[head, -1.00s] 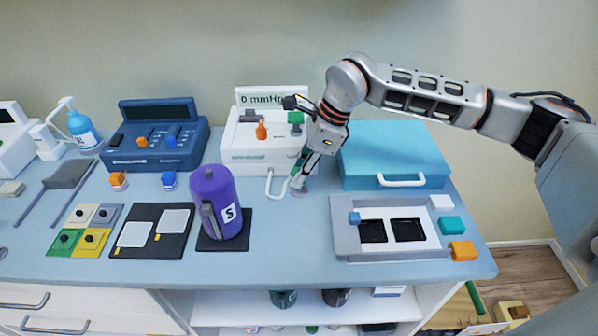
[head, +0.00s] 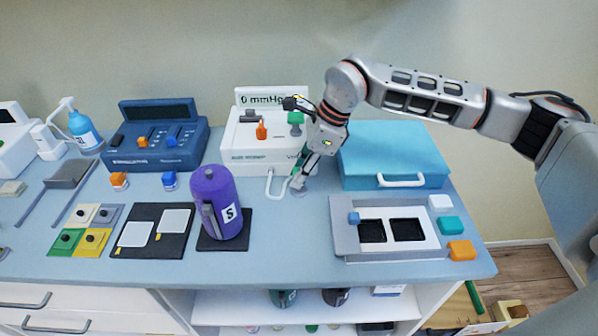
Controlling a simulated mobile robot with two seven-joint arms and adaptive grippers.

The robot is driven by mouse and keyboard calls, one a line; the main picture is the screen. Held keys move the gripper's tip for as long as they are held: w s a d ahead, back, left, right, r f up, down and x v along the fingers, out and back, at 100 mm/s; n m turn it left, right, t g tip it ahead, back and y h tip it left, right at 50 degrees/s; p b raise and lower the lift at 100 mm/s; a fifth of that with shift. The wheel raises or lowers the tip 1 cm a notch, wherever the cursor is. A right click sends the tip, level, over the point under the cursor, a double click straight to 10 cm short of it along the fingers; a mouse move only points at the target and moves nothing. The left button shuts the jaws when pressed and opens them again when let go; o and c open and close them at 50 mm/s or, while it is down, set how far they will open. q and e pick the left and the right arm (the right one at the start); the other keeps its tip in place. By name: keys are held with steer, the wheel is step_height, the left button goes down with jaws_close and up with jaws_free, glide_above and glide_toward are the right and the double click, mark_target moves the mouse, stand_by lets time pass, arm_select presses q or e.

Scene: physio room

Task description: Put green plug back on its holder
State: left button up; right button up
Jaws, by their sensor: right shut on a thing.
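My right gripper (head: 299,182) reaches down in front of the white mmHg device (head: 258,154), with its fingertips low over the table. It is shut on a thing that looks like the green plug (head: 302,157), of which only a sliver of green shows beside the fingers. The rest of it is hidden by the gripper. A small round greyish base (head: 299,192) shows under the fingertips; I cannot tell whether it is the holder or whether the plug touches it. My left gripper is not in view.
A white hose (head: 269,186) loops just left of the fingers. The teal case (head: 395,155) stands close on the right. A purple bottle (head: 216,203) stands front left on a dark mat. A grey tray (head: 345,240) lies front right.

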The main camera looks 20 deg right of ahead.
steer(key=shift+f+b, duration=0.55)
steer(key=shift+f, duration=0.6)
stand_by(0.9)
stand_by(0.4)
steer(key=o, duration=1.4)
steer(key=shift+c, duration=0.2)
steer(key=shift+r, duration=0.1)
steer(key=shift+w+d+r, duration=0.1)
steer(key=shift+w, duration=0.1)
steer(key=shift+c, duration=0.5)
